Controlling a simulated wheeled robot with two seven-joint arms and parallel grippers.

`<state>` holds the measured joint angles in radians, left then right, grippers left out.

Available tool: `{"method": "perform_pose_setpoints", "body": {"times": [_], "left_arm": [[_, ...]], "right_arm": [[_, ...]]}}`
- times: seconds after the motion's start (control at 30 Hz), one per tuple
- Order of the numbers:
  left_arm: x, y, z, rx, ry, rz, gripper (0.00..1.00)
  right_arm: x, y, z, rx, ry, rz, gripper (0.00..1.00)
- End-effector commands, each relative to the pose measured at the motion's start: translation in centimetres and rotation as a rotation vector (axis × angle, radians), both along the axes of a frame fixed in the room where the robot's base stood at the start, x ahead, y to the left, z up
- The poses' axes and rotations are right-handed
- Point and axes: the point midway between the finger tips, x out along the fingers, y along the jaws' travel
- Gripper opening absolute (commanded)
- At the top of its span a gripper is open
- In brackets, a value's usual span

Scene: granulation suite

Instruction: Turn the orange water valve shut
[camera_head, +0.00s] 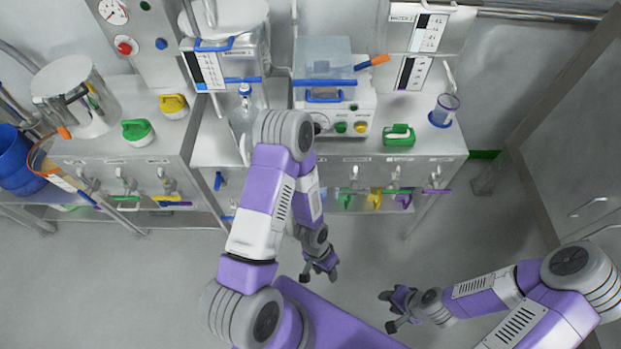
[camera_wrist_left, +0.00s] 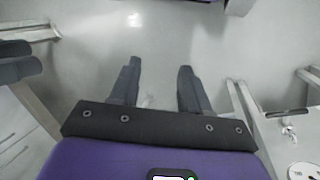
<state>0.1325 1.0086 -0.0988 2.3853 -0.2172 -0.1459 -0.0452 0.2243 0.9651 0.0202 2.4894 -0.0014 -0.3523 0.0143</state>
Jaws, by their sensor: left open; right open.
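Another orange-ended handle (camera_head: 64,132) shows at the far left. My left gripper (camera_head: 319,275) is open and empty, low in front of the bench and well away from both. Its spread fingers show in the left wrist view (camera_wrist_left: 158,88) with only floor between them. My right gripper (camera_head: 388,311) is open and empty over the floor.
A blue container (camera_head: 20,165) stands at far left. The floor (camera_head: 120,285) in front is clear.

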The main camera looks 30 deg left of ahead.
Motion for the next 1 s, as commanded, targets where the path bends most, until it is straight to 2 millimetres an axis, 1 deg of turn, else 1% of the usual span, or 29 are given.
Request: {"method": "perform_pose_setpoints", "body": {"times": [0.03, 0.07, 0.1, 0.17, 0.2, 0.23, 0.27, 0.3, 0.37, 0.4, 0.47, 0.5, 0.57, 0.6, 0.67, 0.7, 0.77, 0.8, 0.9, 1.0], "left_arm": [[-1.0, 0.8, 0.7, 0.023, 0.045, -0.145, 0.47], [-2.1, 1.5, 0.3, 0.039, 0.088, -0.238, 0.47], [-3.8, 2.7, -0.4, 0.065, 0.157, -0.361, 0.47], [-6.6, 4.9, -1.6, 0.117, 0.278, -0.538, 0.47], [-8.1, 6.7, -2.2, 0.166, 0.358, -0.651, 0.47], [-9.0, 8.2, -2.5, 0.209, 0.416, -0.735, 0.47], [-9.6, 9.8, -2.7, 0.261, 0.469, -0.819, 0.47], [-9.9, 12.1, -2.9, 0.337, 0.534, -0.929, 0.47], [-9.4, 15.6, -2.8, 0.473, 0.617, -1.094, 0.47], [-8.3, 17.7, -2.7, 0.576, 0.658, -1.201, 0.47], [-5.9, 20.4, -2.4, 0.747, 0.699, -1.362, 0.47], [-3.7, 21.8, -2.1, 0.871, 0.709, -1.467, 0.47], [0.0, 22.9, -1.8, 1.065, 0.695, -1.613, 0.47], [2.6, 23.0, -1.6, 1.194, 0.667, -1.703, 0.47], [6.3, 22.3, -1.3, 1.378, 0.6, -1.823, 0.47], [8.4, 21.5, -1.2, 1.491, 0.543, -1.889, 0.47], [11.1, 19.9, -1.0, 1.638, 0.445, -1.974, 0.47], [12.6, 18.8, -1.0, 1.721, 0.38, -2.018, 0.47], [14.9, 16.3, -0.8, 1.866, 0.235, -2.093, 0.47], [16.0, 14.8, -0.7, 1.941, 0.144, -2.126, 0.47]], "right_arm": [[0.0, 0.0, 1.5, 0.0, 0.001, 0.0, 0.43], [0.0, 0.0, 1.5, 0.0, 0.001, 0.0, 0.43], [-0.1, 0.0, 1.1, 0.0, 0.001, 0.0, 0.43], [-0.1, 0.0, -0.1, 0.0, 0.001, -0.001, 0.43], [-0.1, 0.0, -0.9, 0.0, 0.002, 0.0, 0.43], [-0.1, 0.0, -1.5, 0.0, 0.002, 0.0, 0.43], [-0.1, 0.0, -2.0, 0.0, 0.004, -0.001, 0.43], [-0.1, 0.0, -2.7, 0.0, 0.003, -0.001, 0.43], [-0.1, 0.0, -3.6, 0.0, 0.003, -0.001, 0.43], [-0.1, 0.0, -4.2, 0.0, 0.003, -0.001, 0.43], [-0.1, 0.0, -5.1, 0.0, 0.002, 0.0, 0.43], [-0.1, 0.0, -5.7, -0.001, 0.001, -0.001, 0.43], [-0.1, 0.0, -6.6, -0.001, 0.001, -0.001, 0.43], [-0.1, 0.0, -7.1, -0.001, 0.001, -0.001, 0.43], [-0.1, 0.0, -7.8, 0.0, 0.001, -0.001, 0.43], [-0.1, 0.0, -8.2, 0.0, 0.001, -0.001, 0.43], [-0.1, 0.0, -8.8, 0.0, 0.001, -0.001, 0.43], [-0.1, 0.0, -9.0, 0.0, 0.001, -0.001, 0.43], [-0.1, 0.0, -9.5, 0.0, 0.001, -0.001, 0.43], [-0.1, 0.0, -9.7, 0.0, 0.001, -0.001, 0.43]]}}
